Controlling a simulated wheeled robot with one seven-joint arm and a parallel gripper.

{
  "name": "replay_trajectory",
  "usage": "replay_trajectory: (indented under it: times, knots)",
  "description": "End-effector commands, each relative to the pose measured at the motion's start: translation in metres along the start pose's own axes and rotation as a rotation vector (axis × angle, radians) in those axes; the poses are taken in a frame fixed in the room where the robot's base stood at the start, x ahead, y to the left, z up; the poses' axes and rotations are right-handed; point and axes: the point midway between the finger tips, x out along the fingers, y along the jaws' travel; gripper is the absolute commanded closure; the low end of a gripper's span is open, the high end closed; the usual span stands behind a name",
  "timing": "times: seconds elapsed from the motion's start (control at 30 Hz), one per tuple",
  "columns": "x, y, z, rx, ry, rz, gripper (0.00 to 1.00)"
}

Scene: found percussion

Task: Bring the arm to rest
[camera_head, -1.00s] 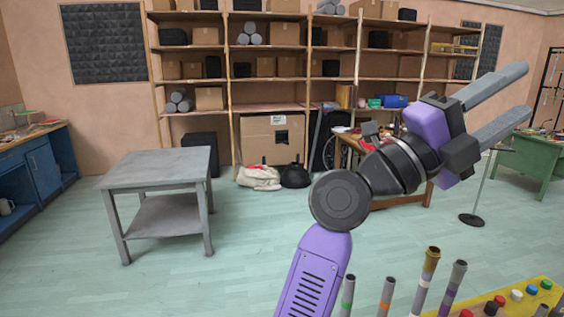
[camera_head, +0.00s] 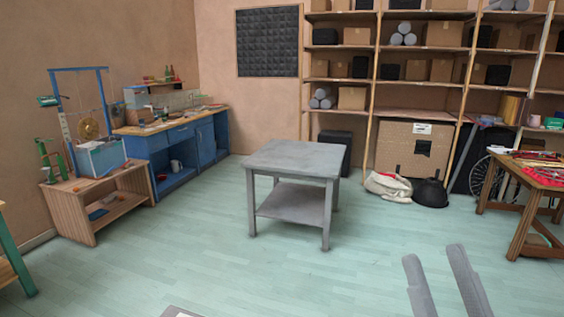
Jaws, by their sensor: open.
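My gripper (camera_head: 438,262) shows at the bottom right, only its two grey fingers in view. The fingers stand apart with nothing between them, over the floor. The rest of my arm is out of the picture below.
A grey two-tier table (camera_head: 297,158) stands empty in the middle. A blue workbench (camera_head: 178,140) and a low wooden stand (camera_head: 100,205) are at the left. Shelves (camera_head: 371,110) line the back wall. A wooden table (camera_head: 541,176) with tools is at the right.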

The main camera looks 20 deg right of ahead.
Motion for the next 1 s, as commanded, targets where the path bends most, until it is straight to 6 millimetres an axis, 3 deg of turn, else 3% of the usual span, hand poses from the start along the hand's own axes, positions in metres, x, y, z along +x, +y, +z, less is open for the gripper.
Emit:
replay_trajectory:
  times: [0.03, 0.2, 0.4, 0.7, 0.83, 1.0]
  knots:
    - [-0.020, -0.007, 0.015, 0.006, -0.077, -0.024, 0.53]
    - [-0.086, -0.028, 0.051, 0.029, -0.306, -0.081, 0.53]
    - [-0.173, -0.046, 0.072, 0.042, -0.564, -0.123, 0.53]
    - [-0.294, -0.064, 0.062, 0.076, -0.889, -0.129, 0.53]
    - [-0.328, -0.065, 0.053, 0.091, -0.983, -0.112, 0.53]
    - [-0.346, -0.062, 0.048, 0.087, -1.035, -0.098, 0.53]
